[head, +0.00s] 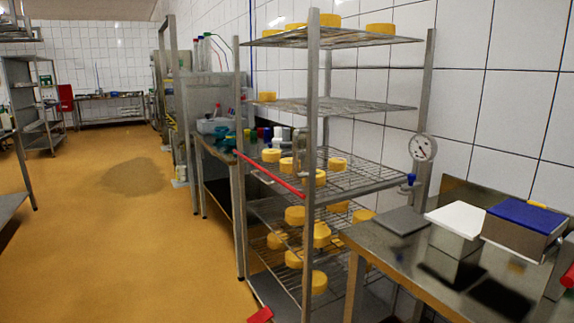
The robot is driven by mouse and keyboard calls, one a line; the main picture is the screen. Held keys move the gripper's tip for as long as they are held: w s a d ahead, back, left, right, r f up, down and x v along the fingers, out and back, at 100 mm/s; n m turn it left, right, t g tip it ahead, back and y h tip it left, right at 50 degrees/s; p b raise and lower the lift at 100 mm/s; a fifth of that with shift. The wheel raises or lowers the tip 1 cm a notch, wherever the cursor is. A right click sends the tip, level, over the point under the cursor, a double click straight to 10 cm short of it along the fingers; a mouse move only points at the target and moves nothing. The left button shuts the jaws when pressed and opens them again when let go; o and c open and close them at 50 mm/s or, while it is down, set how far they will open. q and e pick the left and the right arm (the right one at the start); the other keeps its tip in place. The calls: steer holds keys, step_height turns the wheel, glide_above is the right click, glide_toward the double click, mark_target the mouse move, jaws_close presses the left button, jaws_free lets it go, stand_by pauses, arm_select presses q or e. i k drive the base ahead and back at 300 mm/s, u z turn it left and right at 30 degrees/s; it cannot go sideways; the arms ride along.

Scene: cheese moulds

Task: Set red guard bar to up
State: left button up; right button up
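The red guard bar (269,174) is a thin red rod on the open side of the metal rack (312,90). It runs between the rack's left post and its front post, along the edge of a middle shelf. It lies roughly in line with that shelf edge, so it looks about level. A grey metal piece (301,150) shows by the front post above the bar's near end; I cannot tell what it is.
Yellow cheese rounds (319,282) sit on the rack shelves. A round gauge (422,147) is on the right post. A steel table (400,262) at right holds a blue-topped box (524,222) and a white board (458,218). The yellow floor (130,250) at left is mostly clear.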

mark_target(288, 187)
steer(key=u, duration=0.55)
steer(key=i, duration=1.55)
steer(key=u, duration=0.6)
steer(key=i, duration=4.05)
steer(key=z, duration=0.1)
